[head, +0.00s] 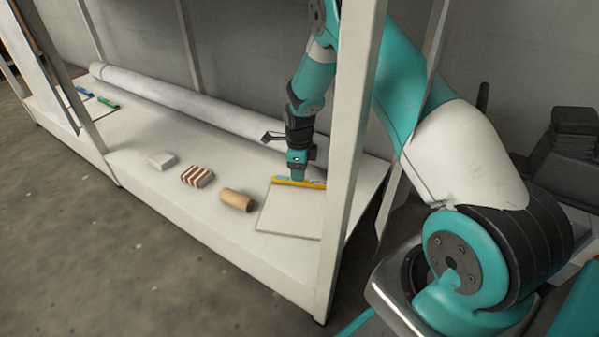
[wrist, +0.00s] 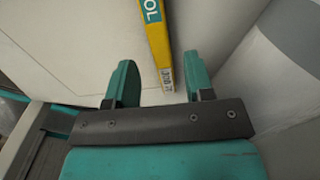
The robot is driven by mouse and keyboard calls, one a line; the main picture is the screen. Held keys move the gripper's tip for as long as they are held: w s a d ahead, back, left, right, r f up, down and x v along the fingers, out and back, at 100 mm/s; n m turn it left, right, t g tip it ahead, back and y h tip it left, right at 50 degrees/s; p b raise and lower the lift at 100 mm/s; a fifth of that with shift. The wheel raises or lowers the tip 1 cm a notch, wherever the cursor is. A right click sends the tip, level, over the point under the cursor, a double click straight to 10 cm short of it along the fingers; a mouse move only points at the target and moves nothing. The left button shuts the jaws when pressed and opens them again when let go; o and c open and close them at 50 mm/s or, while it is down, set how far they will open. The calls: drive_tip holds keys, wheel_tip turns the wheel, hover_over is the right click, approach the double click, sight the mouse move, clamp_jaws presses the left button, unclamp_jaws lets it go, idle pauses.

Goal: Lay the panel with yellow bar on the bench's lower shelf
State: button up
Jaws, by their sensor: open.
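The panel with yellow bar (head: 291,217) lies flat on the bench's lower shelf (head: 210,222), at its right end. Its yellow bar (head: 299,183) runs along the panel's back edge, below my gripper (head: 297,178). In the wrist view, the yellow bar (wrist: 157,42) shows between the two teal fingers of my gripper (wrist: 160,82). The fingers are open, with a gap on each side of the bar. The right edge of the panel is hidden behind the white bench post in the head view.
A long white roll (head: 185,100) lies along the back of the shelf. A white block (head: 161,160), a striped block (head: 197,176) and a brown cylinder (head: 237,200) sit left of the panel. Blue and green bars show at the far left. A white post (head: 351,150) stands close to my arm.

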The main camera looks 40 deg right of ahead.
wheel_tip(320, 180, up, 8)
drive_tip(key=p, duration=0.4)
drive_tip(key=shift+r, duration=0.15)
